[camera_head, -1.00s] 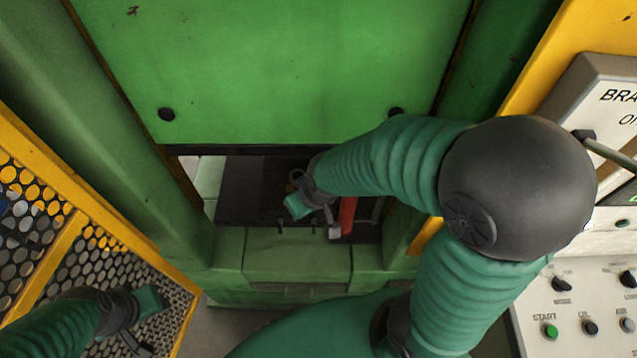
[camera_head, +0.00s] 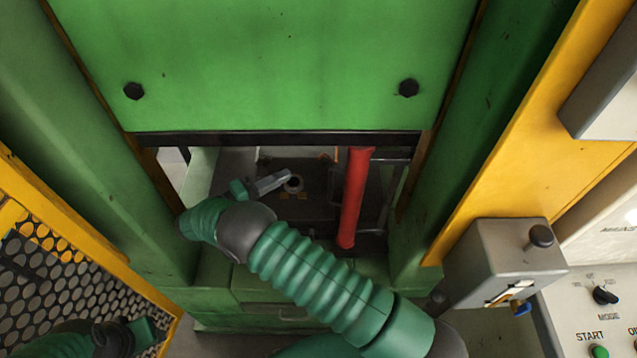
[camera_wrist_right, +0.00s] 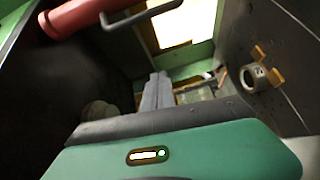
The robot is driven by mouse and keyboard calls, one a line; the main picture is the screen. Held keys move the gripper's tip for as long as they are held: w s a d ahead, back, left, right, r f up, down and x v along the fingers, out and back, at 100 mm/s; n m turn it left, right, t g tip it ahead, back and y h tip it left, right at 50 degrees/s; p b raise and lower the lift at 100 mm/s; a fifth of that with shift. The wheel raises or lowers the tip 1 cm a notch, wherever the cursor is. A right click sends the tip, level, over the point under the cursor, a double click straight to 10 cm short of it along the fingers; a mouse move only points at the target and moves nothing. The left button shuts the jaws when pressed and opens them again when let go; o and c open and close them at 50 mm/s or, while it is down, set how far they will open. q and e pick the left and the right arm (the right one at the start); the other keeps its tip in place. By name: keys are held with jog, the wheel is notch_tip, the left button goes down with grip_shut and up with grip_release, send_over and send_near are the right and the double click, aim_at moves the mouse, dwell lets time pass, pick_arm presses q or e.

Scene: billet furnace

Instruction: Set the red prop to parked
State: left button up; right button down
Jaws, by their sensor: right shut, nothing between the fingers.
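The red prop (camera_head: 354,198) stands nearly upright at the right of the opening under the green guard panel (camera_head: 270,70). In the right wrist view the red prop (camera_wrist_right: 80,15) shows at the upper left, with a dark bar or loop beside it. My right gripper (camera_head: 285,178) is inside the opening, left of the prop and apart from it. Its grey fingers (camera_wrist_right: 156,90) are together and empty. My left gripper (camera_head: 150,332) is at the lower left, in front of the mesh; its fingers are not clear.
Green posts flank the opening. A perforated yellow-framed guard (camera_head: 70,280) stands at the left. A grey box with a black knob (camera_head: 505,262) and a control panel (camera_head: 590,320) are at the right.

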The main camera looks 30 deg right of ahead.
aim_at(344, 201)
jog(key=shift+s+a+f+g, duration=0.15)
jog(key=shift+s+a+g, duration=0.2)
jog(key=shift+s, duration=0.3)
jog(key=shift+s+a+f+g, duration=0.1)
jog(key=shift+s+g, duration=0.35)
jog(key=shift+s, duration=0.15)
jog(key=shift+d, duration=0.1)
jog(key=s+d+p, duration=0.2)
jog(key=s+d, duration=0.1)
jog(key=d, duration=0.5)
jog(key=shift+s+d+p, duration=0.2)
jog(key=shift+s+p, duration=0.2)
